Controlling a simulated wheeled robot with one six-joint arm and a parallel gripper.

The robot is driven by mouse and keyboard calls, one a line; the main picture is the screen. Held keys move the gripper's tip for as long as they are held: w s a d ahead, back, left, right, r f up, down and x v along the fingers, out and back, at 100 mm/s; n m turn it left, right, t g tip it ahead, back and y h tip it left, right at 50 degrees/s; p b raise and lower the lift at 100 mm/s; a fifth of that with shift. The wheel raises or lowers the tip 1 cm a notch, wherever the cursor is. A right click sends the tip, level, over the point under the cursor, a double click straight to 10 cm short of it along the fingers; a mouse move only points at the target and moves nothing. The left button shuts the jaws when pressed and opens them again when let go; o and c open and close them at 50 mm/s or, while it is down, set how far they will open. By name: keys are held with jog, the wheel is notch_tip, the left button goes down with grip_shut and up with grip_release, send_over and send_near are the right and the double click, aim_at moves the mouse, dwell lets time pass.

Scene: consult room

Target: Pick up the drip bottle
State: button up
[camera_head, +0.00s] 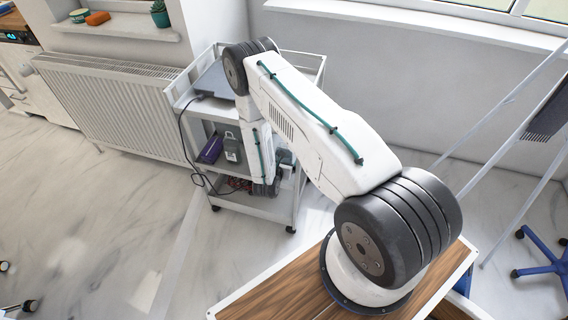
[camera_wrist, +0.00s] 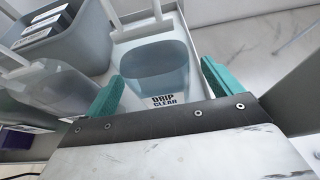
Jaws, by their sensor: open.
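The drip bottle (camera_wrist: 158,66) is a translucent blue-grey bottle with a label reading "DRIP CLEAR". It is in the upper middle of the wrist view, on a white cart shelf. My gripper (camera_wrist: 160,85) is open, with one teal finger on each side of the bottle's near end. I cannot tell whether either finger touches it. In the head view my arm reaches over the white cart (camera_head: 268,209), and my gripper and the drip bottle cannot be made out there.
A grey bin (camera_wrist: 70,35) and another translucent bottle (camera_wrist: 50,88) stand left of the drip bottle. On the cart are a dark flat device (camera_head: 213,82), a purple box (camera_head: 211,149) and a grey container (camera_head: 232,148). A radiator (camera_head: 115,105) stands left of the cart.

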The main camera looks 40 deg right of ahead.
jog(key=shift+x, duration=0.8)
jog(key=c, duration=1.4)
jog(key=shift+o, duration=0.2)
